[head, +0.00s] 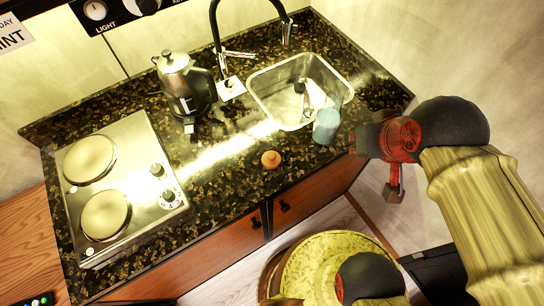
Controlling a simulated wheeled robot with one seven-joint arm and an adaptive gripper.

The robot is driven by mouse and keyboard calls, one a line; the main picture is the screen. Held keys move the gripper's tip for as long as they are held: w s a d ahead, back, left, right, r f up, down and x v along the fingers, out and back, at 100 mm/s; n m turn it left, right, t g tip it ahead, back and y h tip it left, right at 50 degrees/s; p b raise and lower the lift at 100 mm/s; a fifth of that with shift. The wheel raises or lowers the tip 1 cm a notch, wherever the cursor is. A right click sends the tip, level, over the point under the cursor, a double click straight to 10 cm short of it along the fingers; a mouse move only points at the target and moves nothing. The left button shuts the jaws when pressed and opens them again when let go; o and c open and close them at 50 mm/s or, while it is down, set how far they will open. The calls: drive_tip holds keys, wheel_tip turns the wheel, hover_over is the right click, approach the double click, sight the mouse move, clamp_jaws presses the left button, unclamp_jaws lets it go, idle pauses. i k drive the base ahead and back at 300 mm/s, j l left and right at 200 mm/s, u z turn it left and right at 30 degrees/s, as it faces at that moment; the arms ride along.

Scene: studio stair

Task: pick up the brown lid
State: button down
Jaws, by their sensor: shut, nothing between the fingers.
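The brown lid (271,159) is a small round orange-brown piece with a knob on top. It lies on the dark speckled counter (225,188) near the front edge, in front of the sink. My gripper (362,138) is at the right, near the counter's right front part, well to the right of the lid and apart from it. It is shut and empty. Its fingertips are dark and small in the picture.
A blue-grey cup (326,126) stands between the lid and my gripper, by the sink (262,88). A kettle (186,85) stands behind the lid to the left. A two-plate hob (138,150) is at the left. The counter around the lid is clear.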

sight(271, 159)
drive_tip(key=j+u, duration=0.35)
drive_tip(key=j, duration=0.2)
drive_tip(key=j+u, duration=0.4)
drive_tip(key=j, duration=0.1)
